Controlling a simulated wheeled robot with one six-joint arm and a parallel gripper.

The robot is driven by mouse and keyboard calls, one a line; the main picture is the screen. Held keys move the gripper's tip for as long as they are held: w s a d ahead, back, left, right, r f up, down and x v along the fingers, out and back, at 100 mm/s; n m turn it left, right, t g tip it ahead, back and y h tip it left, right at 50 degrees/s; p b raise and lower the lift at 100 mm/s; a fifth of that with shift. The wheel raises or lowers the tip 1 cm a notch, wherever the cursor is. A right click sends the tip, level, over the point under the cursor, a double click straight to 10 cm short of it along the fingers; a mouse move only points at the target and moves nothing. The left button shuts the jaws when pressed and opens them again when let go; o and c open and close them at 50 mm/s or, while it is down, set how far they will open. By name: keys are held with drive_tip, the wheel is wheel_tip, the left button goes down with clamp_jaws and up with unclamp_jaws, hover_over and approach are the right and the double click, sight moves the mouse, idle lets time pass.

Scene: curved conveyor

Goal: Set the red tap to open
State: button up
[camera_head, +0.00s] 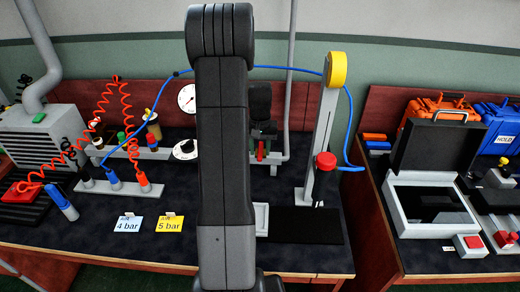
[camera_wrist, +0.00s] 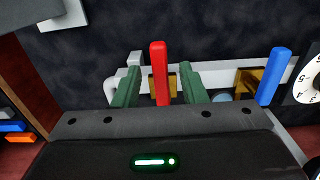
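The red tap handle (camera_wrist: 160,72) is a straight bar on a brass body, standing crosswise to the grey pipe (camera_wrist: 213,77) in the wrist view. My gripper (camera_wrist: 160,78) is open, with one green finger on each side of the handle and a visible gap on both sides. I cannot tell how deep the handle sits between the fingers. In the head view, a small part of the red handle (camera_head: 260,150) shows below my dark gripper (camera_head: 262,125), beside my arm.
A blue handle (camera_wrist: 270,76) on another brass body and a white dial (camera_wrist: 306,82) are to the right in the wrist view. In the head view, a grey post with a red knob (camera_head: 325,161) and a blue hose (camera_head: 349,125) stand right of my gripper.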

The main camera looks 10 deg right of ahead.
drive_tip(key=shift+f, duration=0.45)
drive_tip(key=shift+c, duration=0.2)
clamp_jaws()
drive_tip(key=shift+a, duration=0.1)
drive_tip(key=shift+w+a+m+b, duration=0.25)
drive_tip(key=shift+w+a+m, duration=0.65)
drive_tip(key=shift+m, duration=2.1)
drive_tip(key=shift+w+a+m+b, duration=0.3)
drive_tip(key=shift+w+m, duration=1.15)
drive_tip(key=shift+m, duration=1.55)
drive_tip(key=shift+w+a+m+b, duration=0.2)
drive_tip(key=shift+w+a+m, duration=0.7)
drive_tip(key=shift+m, duration=2.1)
drive_tip(key=shift+w+d, duration=0.25)
drive_tip(key=shift+d, duration=0.05)
